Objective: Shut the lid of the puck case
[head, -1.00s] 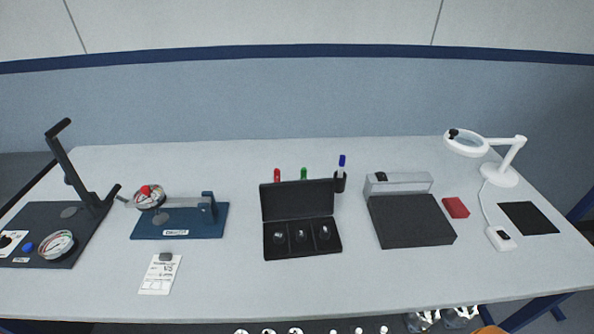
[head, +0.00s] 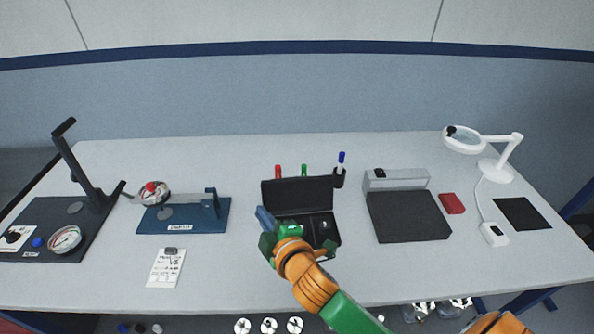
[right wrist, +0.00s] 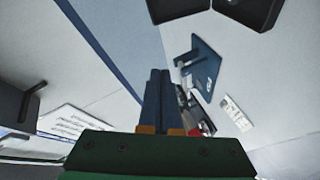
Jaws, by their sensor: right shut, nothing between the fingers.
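The black puck case (head: 328,241) stands open in the middle of the table. Its lid (head: 298,191) is raised upright at the back edge. My right gripper (head: 262,211) is shut and empty, its blue fingers at the left side of the case, near the lid's lower left corner. I cannot tell whether they touch the case. The gripper and wrist hide the left and front of the case; a puck shows in the right compartment. In the right wrist view the shut fingers (right wrist: 160,75) point away, and black parts, seemingly the case (right wrist: 250,10), show at the top. My left gripper is out of view.
A blue gauge stand (head: 182,222) and a paper tag (head: 166,268) lie left of the case. A pen holder (head: 338,181) stands close behind its right corner. A black plate with a grey block (head: 408,218) and a red block (head: 451,203) are to the right.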

